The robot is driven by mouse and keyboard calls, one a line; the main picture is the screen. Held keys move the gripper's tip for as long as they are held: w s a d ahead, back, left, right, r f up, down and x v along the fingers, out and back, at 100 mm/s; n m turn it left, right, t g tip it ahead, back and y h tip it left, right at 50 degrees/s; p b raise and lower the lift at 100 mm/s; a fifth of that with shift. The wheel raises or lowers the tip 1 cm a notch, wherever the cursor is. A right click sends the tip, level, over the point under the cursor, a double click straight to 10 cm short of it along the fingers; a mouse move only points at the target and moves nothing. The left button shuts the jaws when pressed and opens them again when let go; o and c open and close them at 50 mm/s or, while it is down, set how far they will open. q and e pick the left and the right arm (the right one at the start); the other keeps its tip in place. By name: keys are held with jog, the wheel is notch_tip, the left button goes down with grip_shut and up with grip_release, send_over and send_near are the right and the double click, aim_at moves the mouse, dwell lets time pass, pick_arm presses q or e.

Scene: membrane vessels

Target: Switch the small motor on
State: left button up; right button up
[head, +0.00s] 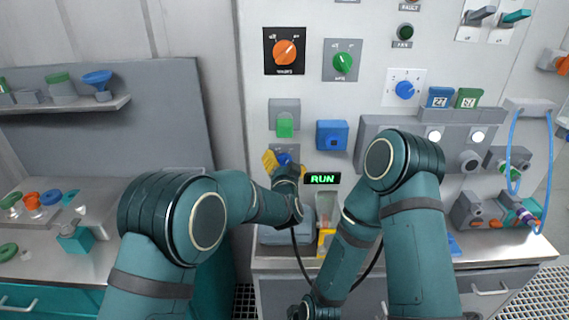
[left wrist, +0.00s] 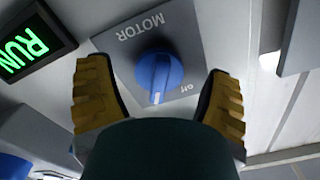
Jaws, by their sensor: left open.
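The blue motor knob (left wrist: 160,75) sits on a grey plate (left wrist: 128,68) lettered MOTOR, with a small "off" at one side. The knob's white mark points down in the left wrist view, close to the "off" lettering. My left gripper (left wrist: 153,68) is open, its yellow fingers on either side of the knob, with gaps visible. In the head view the left gripper (head: 282,159) is at the panel, partly covering the blue knob (head: 285,160). My right arm is folded in front of the panel; its gripper cannot be seen.
A RUN display (head: 322,178) glows green beside the knob. An orange knob (head: 285,52), a green knob (head: 342,62) and a blue dial (head: 404,90) are higher up. A green square (head: 285,127) is just above. A blue box (head: 332,135) is to the right.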

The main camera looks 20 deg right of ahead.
pick_arm(q)
jog(key=shift+s, duration=0.1)
jog(key=v, duration=1.2)
